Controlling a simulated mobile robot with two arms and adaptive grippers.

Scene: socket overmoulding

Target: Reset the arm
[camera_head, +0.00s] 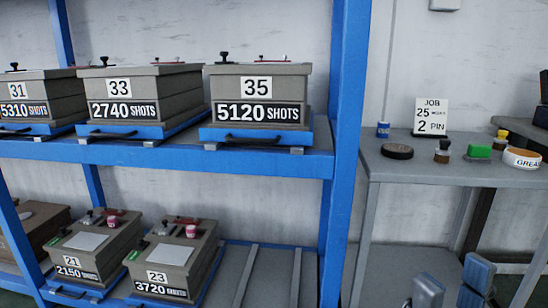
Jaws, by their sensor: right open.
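My right gripper (452,282) shows at the bottom right edge, in front of the grey workbench's lower part. Its two blue-grey fingers are apart, with nothing between them. The rest of my right arm is out of the picture. My left gripper is not in view.
A blue rack (346,140) holds grey mould boxes: 31 (30,88), 33 (140,84) and 35 (258,86) above, 21 (92,245) and 23 (172,255) below. The lower right bay is empty. A grey bench (440,172) carries a job card (431,117), brushes and a grease tin (522,158).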

